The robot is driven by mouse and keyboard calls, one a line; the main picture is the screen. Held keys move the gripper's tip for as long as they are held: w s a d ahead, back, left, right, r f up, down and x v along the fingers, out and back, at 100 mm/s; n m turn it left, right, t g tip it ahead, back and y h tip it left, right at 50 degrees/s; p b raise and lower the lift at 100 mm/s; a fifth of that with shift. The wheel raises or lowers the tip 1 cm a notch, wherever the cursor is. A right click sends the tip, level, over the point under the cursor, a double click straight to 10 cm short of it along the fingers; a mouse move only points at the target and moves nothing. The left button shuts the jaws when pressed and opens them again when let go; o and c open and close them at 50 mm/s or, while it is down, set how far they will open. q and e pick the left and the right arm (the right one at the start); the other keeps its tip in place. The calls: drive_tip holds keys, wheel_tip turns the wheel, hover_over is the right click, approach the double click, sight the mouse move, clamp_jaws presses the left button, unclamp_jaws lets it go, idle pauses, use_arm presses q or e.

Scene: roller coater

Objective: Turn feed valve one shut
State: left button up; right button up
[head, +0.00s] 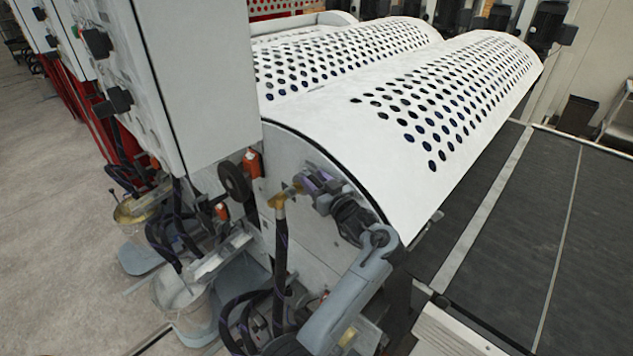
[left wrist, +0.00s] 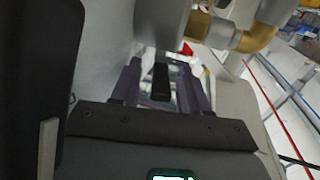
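My left gripper (head: 314,184) is at the end panel of the coater, just right of a brass elbow fitting (head: 284,196) that has a dark hose hanging from it. In the left wrist view the two purple-grey fingers of the gripper (left wrist: 160,72) stand apart. A narrow black piece (left wrist: 160,84) and a small red part (left wrist: 187,48) show between or just beyond them; I cannot tell whether either is the valve handle. The brass elbow (left wrist: 232,36) and a pale grey fitting (left wrist: 160,24) are close above the fingertips. The valve handle is not clearly visible. My right gripper is not in view.
A large light cabinet (head: 200,75) overhangs at the left. Below it are black hoses, a bucket (head: 187,300) and a black round knob (head: 234,182). Perforated white covers (head: 455,90) span the machine's top. A dark belt (head: 520,220) lies at the right.

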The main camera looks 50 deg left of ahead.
use_arm(q)
drive_tip(key=shift+d, duration=0.15)
drive_tip(key=s+d+b, duration=0.1)
drive_tip(key=d+b, duration=0.2)
drive_tip(key=d, duration=0.7)
drive_tip(key=shift+s+d, duration=0.25)
drive_tip(key=shift+s, duration=0.15)
drive_tip(key=shift+c, duration=0.3)
